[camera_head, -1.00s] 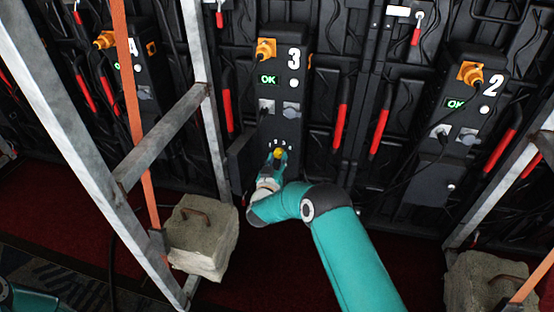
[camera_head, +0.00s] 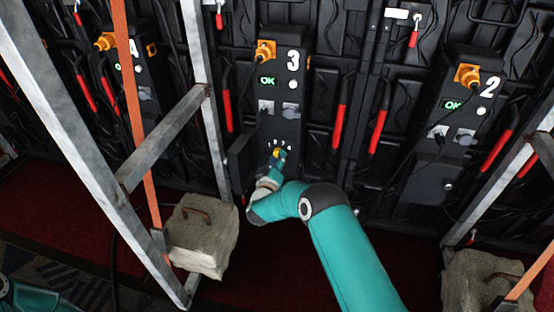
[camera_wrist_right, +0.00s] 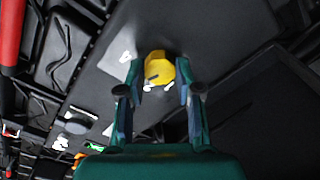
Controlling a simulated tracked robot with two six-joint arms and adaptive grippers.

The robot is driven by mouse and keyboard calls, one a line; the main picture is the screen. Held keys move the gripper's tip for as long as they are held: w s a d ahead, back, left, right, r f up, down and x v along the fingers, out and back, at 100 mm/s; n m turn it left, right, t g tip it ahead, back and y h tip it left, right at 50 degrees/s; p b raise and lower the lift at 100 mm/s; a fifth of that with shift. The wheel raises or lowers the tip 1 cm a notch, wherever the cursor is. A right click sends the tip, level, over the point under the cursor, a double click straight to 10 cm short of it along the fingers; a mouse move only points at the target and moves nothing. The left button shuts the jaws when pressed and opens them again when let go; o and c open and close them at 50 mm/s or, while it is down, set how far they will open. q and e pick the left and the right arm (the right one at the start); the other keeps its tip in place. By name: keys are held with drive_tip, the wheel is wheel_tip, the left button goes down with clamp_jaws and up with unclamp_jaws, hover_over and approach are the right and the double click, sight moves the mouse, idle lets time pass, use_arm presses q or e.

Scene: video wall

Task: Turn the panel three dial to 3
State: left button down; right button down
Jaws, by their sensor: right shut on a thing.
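Panel three (camera_head: 293,85) stands in the middle of the head view, a dark upright box marked 3 with a green OK display (camera_head: 268,82). Its yellow dial (camera_head: 275,153) is low on the front, below small white marks. My right gripper (camera_head: 277,160) is at the dial. In the right wrist view, the yellow dial (camera_wrist_right: 159,70) sits between the two fingers of my right gripper (camera_wrist_right: 160,88), which are shut on it. A dark line shows on the dial's face. The number it points to cannot be read. My left gripper is not in view.
Panel two (camera_head: 470,110) is at the right and panel four (camera_head: 130,75) at the left. A metal frame (camera_head: 150,140) with an orange strap (camera_head: 135,110) and a concrete block (camera_head: 203,235) stand left of my right arm. Another block (camera_head: 490,280) is at lower right.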

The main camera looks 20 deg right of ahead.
drive_tip(key=shift+w+a+r, duration=0.1)
drive_tip(key=shift+a, duration=0.1)
drive_tip(key=c, duration=0.8)
unclamp_jaws()
drive_tip(key=shift+d, duration=0.1)
drive_tip(key=v, duration=1.2)
